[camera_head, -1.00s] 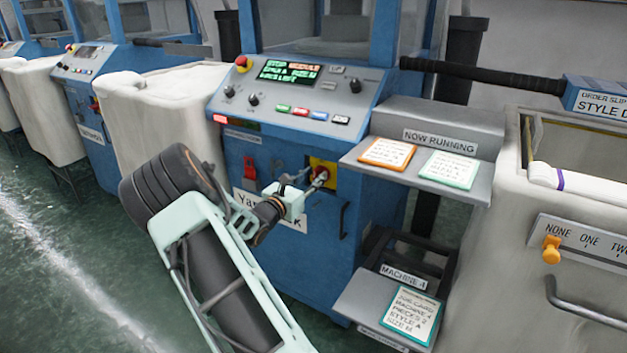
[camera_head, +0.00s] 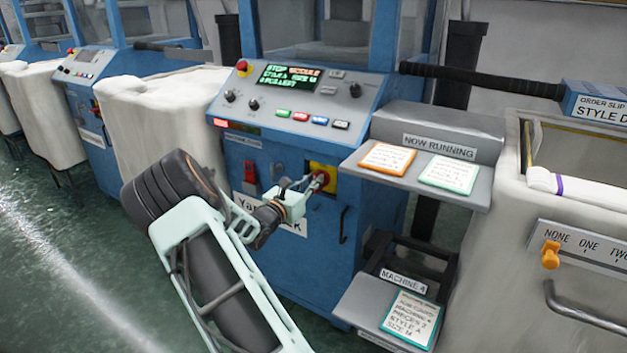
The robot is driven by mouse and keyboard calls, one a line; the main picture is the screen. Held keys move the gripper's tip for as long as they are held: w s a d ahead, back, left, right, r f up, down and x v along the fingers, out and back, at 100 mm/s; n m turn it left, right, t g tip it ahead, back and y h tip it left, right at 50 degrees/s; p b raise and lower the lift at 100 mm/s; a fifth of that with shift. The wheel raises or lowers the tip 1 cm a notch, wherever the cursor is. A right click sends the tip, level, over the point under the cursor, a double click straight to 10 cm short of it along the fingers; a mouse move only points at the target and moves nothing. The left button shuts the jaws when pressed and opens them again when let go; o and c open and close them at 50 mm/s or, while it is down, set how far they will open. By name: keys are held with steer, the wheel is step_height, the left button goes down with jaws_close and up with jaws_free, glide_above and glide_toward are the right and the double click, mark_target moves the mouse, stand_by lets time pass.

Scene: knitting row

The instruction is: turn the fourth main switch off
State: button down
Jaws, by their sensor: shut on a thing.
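The main switch is a red rotary handle (camera_head: 320,180) on a yellow plate (camera_head: 326,171), on the front of the blue machine (camera_head: 330,235). A label reading MACHINE 4 (camera_head: 403,281) hangs beside this machine. My gripper (camera_head: 313,183) reaches in from the lower left and is shut on the red handle. The fingers hide part of the handle, so I cannot tell its exact angle. The machine's display (camera_head: 289,77) is lit with green and red text.
A red emergency knob (camera_head: 241,67) and several coloured buttons are on the sloped panel above. A grey shelf (camera_head: 462,193) with two cards juts out at right. A white bin (camera_head: 160,105) stands left.

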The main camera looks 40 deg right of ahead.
steer(key=n+p, duration=0.2)
steer(key=p, duration=0.1)
steer(key=n+p, duration=0.1)
steer(key=p, duration=0.1)
steer(key=shift+w+a+r+n, duration=0.1)
steer(key=shift+w+r+n, duration=0.15)
steer(key=shift+n, duration=0.05)
steer(key=n+p, duration=0.2)
steer(key=n, duration=0.2)
steer(key=f+n+p, duration=0.1)
steer(key=n+p, duration=0.2)
steer(key=n, duration=0.2)
steer(key=w+f+n+p, duration=0.1)
steer(key=n+p, duration=0.2)
steer(key=n, duration=0.1)
steer(key=shift+a+f+n, duration=0.1)
steer(key=shift+a+n, duration=0.1)
steer(key=shift+n, duration=0.2)
steer(key=c, duration=1.9)
jaws_free()
steer(key=shift+c, duration=0.2)
steer(key=shift+a, duration=0.1)
steer(key=v, duration=1.2)
